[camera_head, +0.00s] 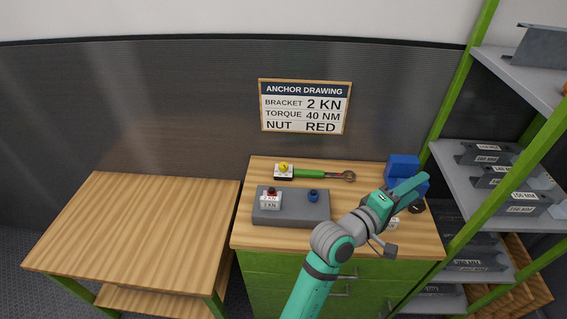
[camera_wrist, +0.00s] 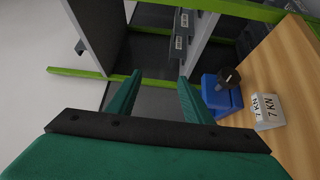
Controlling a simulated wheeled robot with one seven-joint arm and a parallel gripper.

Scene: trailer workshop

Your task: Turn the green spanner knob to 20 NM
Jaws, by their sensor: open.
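My gripper (camera_head: 415,188) is at the bench's right side, near the blue block and well to the right of the knob. In the wrist view my gripper (camera_wrist: 155,98) is open, with nothing between its fingers. The spanner is not in the wrist view.
A grey block (camera_head: 292,213) with a 2 KN piece and a blue knob stands in front of the spanner. A blue holder (camera_head: 403,167) and a 7 KN block (camera_wrist: 267,112) are at the right. A shelf rack (camera_head: 492,160) borders the right side. The sign (camera_head: 305,106) reads torque 40 NM.

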